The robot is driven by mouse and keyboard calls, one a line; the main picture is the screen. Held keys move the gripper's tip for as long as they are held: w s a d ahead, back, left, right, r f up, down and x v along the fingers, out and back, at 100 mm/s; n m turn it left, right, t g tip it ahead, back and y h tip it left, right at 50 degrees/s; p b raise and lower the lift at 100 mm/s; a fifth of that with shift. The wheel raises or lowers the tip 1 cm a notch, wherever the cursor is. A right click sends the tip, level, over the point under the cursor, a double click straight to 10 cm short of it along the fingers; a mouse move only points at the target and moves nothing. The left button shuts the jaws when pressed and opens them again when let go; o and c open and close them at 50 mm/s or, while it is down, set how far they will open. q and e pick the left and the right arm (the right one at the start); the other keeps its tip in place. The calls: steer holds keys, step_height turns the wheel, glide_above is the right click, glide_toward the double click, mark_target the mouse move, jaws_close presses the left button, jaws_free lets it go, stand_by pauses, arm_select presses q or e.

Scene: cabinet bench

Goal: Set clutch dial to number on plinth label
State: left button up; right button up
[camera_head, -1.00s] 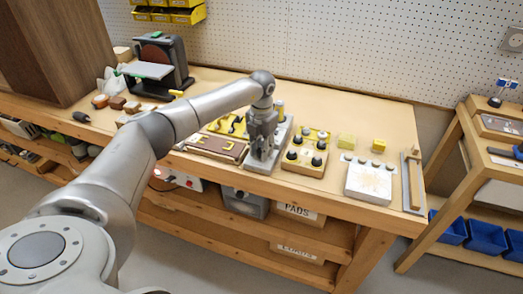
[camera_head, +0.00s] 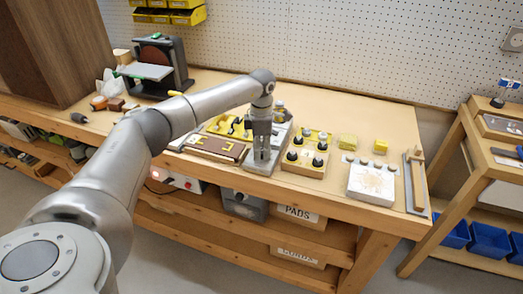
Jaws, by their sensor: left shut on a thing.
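A grey plinth (camera_head: 284,135) stands near the front edge of the bench, between a brown-and-yellow tray and a board of black knobs. My left gripper (camera_head: 262,158) points straight down over the plinth. It is shut on what appears to be the clutch dial, which the fingers hide almost wholly. A small rounded metallic part (camera_head: 279,112) shows behind the gripper at the plinth's far end. The plinth label and the dial's number cannot be read here. My right gripper is not in view.
The knob board (camera_head: 306,153) is close on the right, with a pale speckled block (camera_head: 371,183) beyond it. The brown-and-yellow tray (camera_head: 216,147) is close on the left. A sander (camera_head: 160,68) stands at the back left. The bench behind the plinth is mostly clear.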

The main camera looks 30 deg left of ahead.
mark_target(262, 151)
arm_select(q)
steer(key=shift+w+r+m, duration=0.1)
steer(key=shift+r+m, duration=0.05)
steer(key=shift+m, duration=0.95)
steer(key=o, duration=0.7)
steer(key=shift+c, duration=0.2)
steer(key=shift+o, duration=0.5)
step_height(262, 151, up, 12)
